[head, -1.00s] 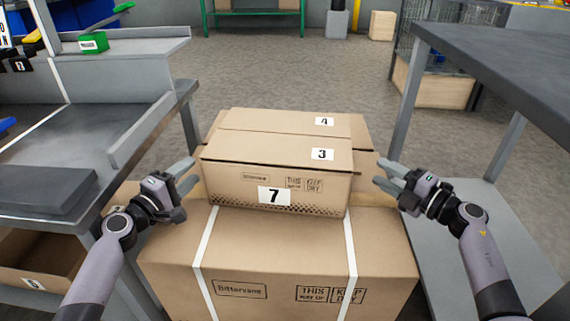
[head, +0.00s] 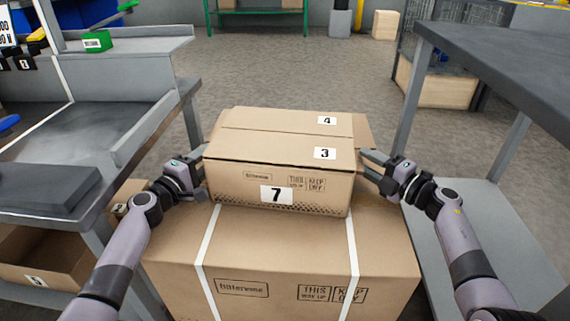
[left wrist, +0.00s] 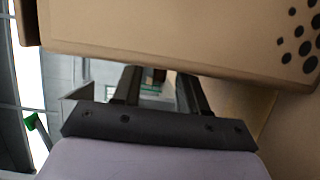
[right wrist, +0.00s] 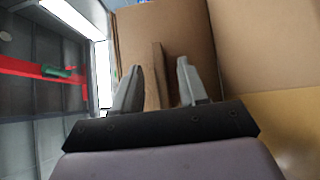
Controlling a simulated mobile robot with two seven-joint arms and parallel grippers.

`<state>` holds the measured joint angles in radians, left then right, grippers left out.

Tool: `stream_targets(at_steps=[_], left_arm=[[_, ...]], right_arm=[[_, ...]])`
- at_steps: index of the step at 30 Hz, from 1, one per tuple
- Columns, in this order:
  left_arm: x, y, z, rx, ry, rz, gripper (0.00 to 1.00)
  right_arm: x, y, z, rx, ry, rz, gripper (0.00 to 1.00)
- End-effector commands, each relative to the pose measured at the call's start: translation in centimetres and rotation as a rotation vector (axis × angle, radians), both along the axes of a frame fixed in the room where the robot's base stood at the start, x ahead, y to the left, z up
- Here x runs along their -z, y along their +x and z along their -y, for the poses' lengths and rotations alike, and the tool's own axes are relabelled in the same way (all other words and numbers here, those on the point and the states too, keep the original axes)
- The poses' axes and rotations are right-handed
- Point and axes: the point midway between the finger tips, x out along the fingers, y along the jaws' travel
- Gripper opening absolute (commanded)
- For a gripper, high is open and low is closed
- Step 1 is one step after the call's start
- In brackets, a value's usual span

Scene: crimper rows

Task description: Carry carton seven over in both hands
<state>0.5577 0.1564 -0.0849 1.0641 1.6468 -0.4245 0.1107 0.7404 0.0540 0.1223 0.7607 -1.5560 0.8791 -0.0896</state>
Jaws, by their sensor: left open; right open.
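Carton seven (head: 240,183) is a brown box with a white 7 label on its front. It rests on a larger strapped carton (head: 285,250). The top surface carries labels 3 and 4 on either side of a seam; I cannot tell whether it is all one box. My left gripper (head: 203,170) is open close beside the left side, its fingertips partly hidden there. My right gripper (head: 367,166) is open close beside the right side. Contact is unclear on both sides. In the left wrist view carton cardboard (left wrist: 170,30) crosses above the open fingers.
A grey workbench (head: 130,115) stands at the left and a dark table (head: 510,60) at the right, both near my arms. An open carton (head: 45,260) sits low at the left. The floor (head: 290,75) behind the cartons is clear.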

Motion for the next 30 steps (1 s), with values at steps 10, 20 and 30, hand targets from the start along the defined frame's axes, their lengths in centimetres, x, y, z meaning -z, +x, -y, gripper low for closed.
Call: stream_targets(at_steps=[10,20,30], left_arm=[[-0.07,1.10,0.59,0.001,-0.001,0.001,0.43],[-0.04,1.10,0.59,0.001,-0.001,0.001,0.17],[-0.51,1.18,0.58,0.001,-0.003,0.007,0.00]], right_arm=[[-0.04,0.84,-1.01,-0.003,-0.001,0.001,0.43],[-0.01,0.83,-1.02,-0.003,-0.001,0.001,0.17],[-0.50,0.92,-1.00,-0.003,0.003,0.008,0.00]])
